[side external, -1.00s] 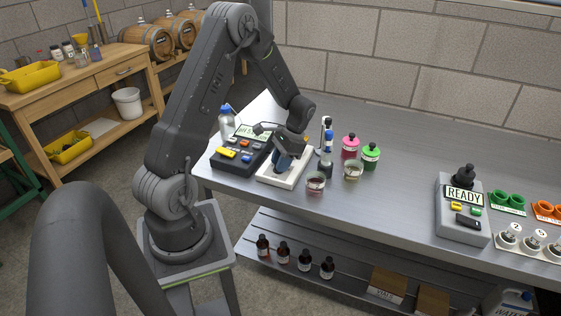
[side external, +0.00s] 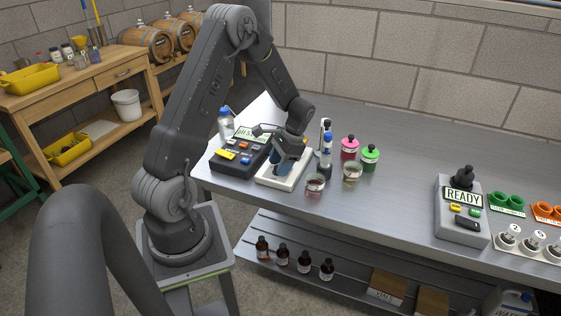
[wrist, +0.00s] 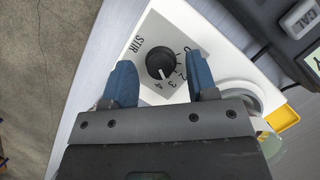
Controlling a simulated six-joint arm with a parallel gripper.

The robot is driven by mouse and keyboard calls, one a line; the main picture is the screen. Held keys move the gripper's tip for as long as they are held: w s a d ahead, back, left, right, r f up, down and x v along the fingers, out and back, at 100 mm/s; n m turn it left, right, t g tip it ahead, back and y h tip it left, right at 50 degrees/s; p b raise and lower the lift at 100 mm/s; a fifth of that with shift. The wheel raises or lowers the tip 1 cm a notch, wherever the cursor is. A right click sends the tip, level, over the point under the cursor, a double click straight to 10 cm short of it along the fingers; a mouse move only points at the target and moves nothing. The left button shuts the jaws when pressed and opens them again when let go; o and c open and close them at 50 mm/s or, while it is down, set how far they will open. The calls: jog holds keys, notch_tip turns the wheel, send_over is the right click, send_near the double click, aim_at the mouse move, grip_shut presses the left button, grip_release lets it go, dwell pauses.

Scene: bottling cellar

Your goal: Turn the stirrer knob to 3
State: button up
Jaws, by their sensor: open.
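The stirrer (side external: 268,181) is a white box near the table's left end, with a STIR dial panel. Its black round knob (wrist: 160,62) shows in the wrist view, with several numbers around its right and lower sides. A pale mark on the knob points down, towards the 3 and 4; I cannot tell exactly which. My gripper (wrist: 163,76) is open, with one blue finger left of the knob and one right, both apart from it in the picture. In the side view my gripper (side external: 281,161) is over the stirrer and hides the knob.
A dark meter (side external: 240,157) with coloured buttons stands just left of the stirrer. Two glass beakers, one (side external: 315,184) with reddish liquid, and pink (side external: 349,147) and green (side external: 370,156) bottles stand right of it. Clear table lies between these and the grey READY box (side external: 460,227).

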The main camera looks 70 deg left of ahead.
jog(key=v, duration=1.4)
jog(key=shift+f, duration=0.1)
jog(key=s+d+r+t+y, duration=0.1)
jog(key=s+d+r+t, duration=0.3)
jog(key=d+r, duration=0.7)
jog(key=s+d+t+h, duration=0.1)
jog(key=s+d+t, duration=0.5)
jog(key=s+d, duration=0.5)
jog(key=d, duration=0.3)
jog(key=shift+s, duration=0.2)
